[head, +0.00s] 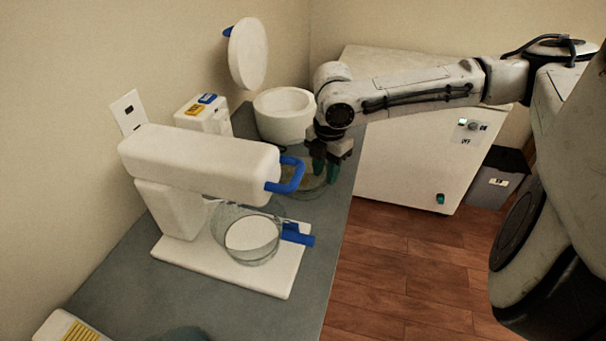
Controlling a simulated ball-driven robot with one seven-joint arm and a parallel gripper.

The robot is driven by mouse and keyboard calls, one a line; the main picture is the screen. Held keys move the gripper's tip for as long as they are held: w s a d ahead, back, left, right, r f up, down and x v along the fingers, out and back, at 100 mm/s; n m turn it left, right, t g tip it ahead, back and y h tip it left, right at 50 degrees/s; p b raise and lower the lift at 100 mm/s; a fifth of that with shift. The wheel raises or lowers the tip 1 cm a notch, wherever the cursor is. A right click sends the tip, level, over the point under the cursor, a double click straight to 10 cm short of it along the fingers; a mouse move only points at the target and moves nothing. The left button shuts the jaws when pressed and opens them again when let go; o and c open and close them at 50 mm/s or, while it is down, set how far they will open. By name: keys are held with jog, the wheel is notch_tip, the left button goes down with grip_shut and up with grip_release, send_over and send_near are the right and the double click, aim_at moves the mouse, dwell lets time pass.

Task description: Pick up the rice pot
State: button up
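A round, see-through pot with brownish contents, seemingly the rice pot (308,192), stands on the grey counter behind the white stand machine. The machine's blue handle partly hides it. My gripper (325,176) points down at the pot's right side, its teal fingertips at or very near the rim. A small gap shows between the fingers, but I cannot tell whether they hold the rim. A white round cooker (284,120) stands behind the pot, its round lid (248,54) raised.
The white stand machine (200,163) with a clear bowl (248,247) and blue handles fills the middle of the counter (130,270). A white box (204,113) with blue and yellow labels stands by the wall. A white cabinet (410,165) and dark bin (494,180) are at right. Wooden floor is open in front.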

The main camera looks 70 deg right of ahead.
jog(key=shift+c, duration=0.4)
grip_shut()
jog(key=shift+r, duration=0.1)
jog(key=shift+r, duration=0.15)
jog(key=shift+r, duration=1.05)
jog(key=s+a+r+b, duration=0.5)
jog(key=s+r+b, duration=0.3)
jog(key=s+r, duration=0.2)
jog(key=shift+s+a, duration=0.15)
jog(key=shift+s, duration=1.05)
jog(key=shift+s+r, duration=0.1)
jog(key=shift+r, duration=0.05)
